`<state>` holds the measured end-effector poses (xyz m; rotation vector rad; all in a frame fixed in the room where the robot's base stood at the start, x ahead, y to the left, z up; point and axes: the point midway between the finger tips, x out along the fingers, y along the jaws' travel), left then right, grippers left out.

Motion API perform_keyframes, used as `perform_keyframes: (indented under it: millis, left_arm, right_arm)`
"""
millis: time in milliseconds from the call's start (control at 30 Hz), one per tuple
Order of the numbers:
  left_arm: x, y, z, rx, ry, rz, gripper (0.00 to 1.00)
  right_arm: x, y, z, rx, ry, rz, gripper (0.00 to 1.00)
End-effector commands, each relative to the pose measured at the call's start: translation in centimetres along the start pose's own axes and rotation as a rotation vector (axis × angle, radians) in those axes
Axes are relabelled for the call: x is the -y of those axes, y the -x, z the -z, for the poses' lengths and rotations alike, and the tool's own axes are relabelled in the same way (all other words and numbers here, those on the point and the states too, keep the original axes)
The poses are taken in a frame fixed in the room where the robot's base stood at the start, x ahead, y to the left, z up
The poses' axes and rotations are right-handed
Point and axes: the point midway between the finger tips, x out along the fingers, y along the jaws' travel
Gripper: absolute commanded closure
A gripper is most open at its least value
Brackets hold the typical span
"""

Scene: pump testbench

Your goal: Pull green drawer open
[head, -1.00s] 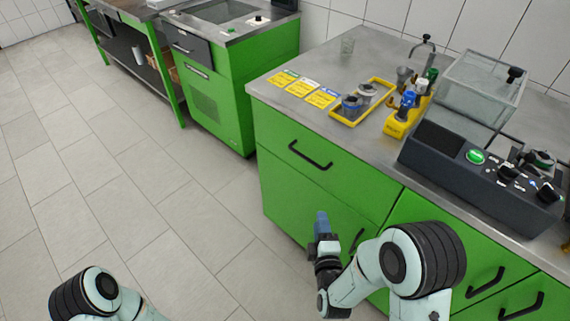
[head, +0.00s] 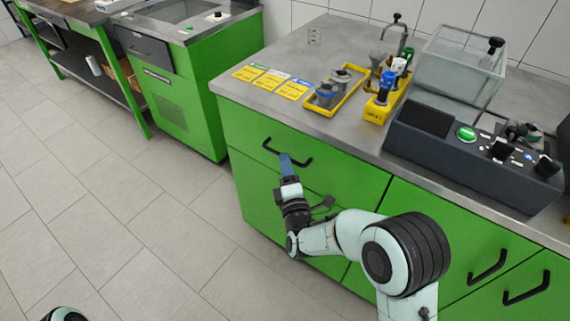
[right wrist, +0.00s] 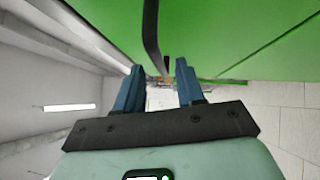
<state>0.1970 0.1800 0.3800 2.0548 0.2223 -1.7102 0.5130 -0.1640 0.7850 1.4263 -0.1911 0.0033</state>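The green drawer (head: 330,182) is the wide upper left front of the workbench, and it looks shut. Its black bar handle (head: 268,146) is partly hidden behind my right gripper (head: 286,160). The right gripper's blue fingers are at the handle in the head view. In the right wrist view the right gripper (right wrist: 160,82) is open, with its two blue fingers apart. The dark handle bar (right wrist: 151,35) runs down toward the gap between them; I cannot tell whether they touch it. My left gripper is out of view.
The metal worktop (head: 290,50) above holds a yellow tray (head: 334,92), coloured cards (head: 271,79), a glass tank (head: 458,60) and a dark control box (head: 470,150). A second green cabinet (head: 185,100) stands left. The tiled floor before the drawer is clear.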

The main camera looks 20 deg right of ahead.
Motion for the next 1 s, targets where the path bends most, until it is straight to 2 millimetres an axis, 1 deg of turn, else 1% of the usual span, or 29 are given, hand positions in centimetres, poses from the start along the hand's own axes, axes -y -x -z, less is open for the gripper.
perform_keyframes:
  millis: [33, 167, 467, 500, 567, 600, 1000]
  left_arm:
    - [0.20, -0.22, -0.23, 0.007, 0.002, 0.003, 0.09]
    - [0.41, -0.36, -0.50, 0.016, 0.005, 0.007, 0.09]
    - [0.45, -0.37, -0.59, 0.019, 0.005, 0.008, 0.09]
    - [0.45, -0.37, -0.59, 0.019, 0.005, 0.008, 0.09]
    - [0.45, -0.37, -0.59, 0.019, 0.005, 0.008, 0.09]
    - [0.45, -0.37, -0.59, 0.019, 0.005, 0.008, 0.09]
    - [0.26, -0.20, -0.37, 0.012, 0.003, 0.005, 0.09]
  right_arm:
    - [0.08, -0.57, 0.00, 0.001, 0.000, -0.002, 0.62]
    - [0.04, -1.34, -0.01, 0.000, 0.000, 0.000, 0.62]
    - [0.01, -1.51, -0.01, 0.000, 0.000, 0.001, 0.62]
    - [0.01, -1.51, -0.01, 0.000, 0.000, 0.001, 0.75]
    - [0.00, -1.50, -0.01, 0.000, -0.001, 0.001, 0.94]
    - [0.00, -1.50, -0.01, 0.000, -0.001, 0.001, 1.00]
    - [-0.04, -1.48, 0.00, 0.000, -0.001, 0.000, 1.00]
